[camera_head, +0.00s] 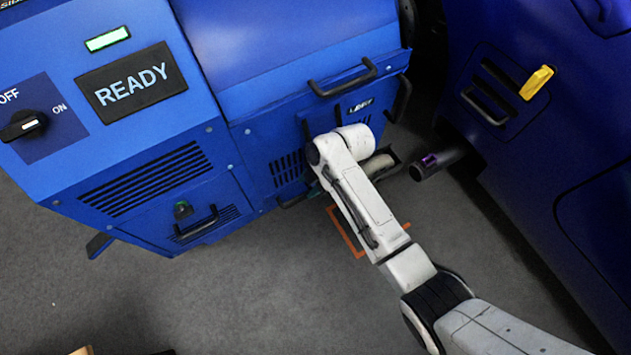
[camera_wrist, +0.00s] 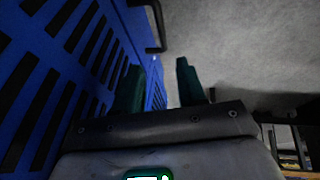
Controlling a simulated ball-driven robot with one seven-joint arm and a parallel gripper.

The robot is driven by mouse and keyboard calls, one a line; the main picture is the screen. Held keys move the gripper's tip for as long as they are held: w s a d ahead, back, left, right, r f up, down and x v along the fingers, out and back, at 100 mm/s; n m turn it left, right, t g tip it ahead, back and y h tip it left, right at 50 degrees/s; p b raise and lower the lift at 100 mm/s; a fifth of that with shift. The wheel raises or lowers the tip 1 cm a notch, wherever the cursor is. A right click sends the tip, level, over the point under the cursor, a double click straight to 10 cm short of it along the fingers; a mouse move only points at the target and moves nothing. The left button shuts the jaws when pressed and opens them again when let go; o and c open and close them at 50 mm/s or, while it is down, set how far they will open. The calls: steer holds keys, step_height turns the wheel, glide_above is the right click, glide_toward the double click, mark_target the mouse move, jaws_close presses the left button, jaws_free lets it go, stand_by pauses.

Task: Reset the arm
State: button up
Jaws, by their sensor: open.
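My gripper (camera_wrist: 157,82) shows in the wrist view with its two dark green fingers apart and nothing between them. Its fingers are beside the vented blue panel (camera_wrist: 48,75), which fills the left of that view. I cannot tell whether the left finger touches it. In the head view my white arm reaches up from the lower right to the front of the blue machine (camera_head: 300,75). There the gripper is mostly hidden behind the arm.
The machine has a READY display (camera_head: 131,82), a lit green lamp (camera_head: 107,39), a black rotary switch (camera_head: 24,125) and a black handle (camera_head: 343,78). A dark blue vehicle (camera_head: 575,130) with a yellow lever (camera_head: 537,82) stands right. Grey floor (camera_head: 240,290) lies open in front.

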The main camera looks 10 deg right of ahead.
steer(key=shift+d+r, duration=0.1)
steer(key=shift+r, duration=0.05)
stand_by(0.3)
steer(key=s+d+r+m+h, duration=0.2)
steer(key=s+d+r+m, duration=0.1)
steer(key=s+d+m, duration=0.5)
steer(key=s+d+r+m+h, duration=0.1)
steer(key=s+d+r+m, duration=0.45)
steer(key=s, duration=0.55)
steer(key=s+d+r+m+h, duration=0.2)
steer(key=s+d+m, duration=0.6)
steer(key=s+m, duration=0.1)
step_height(320, 180, up, 33)
steer(key=p, duration=3.3)
steer(key=shift+w+a+p, duration=0.15)
steer(key=shift+w+p, duration=0.15)
steer(key=shift+p, duration=0.1)
steer(key=shift+r, duration=0.1)
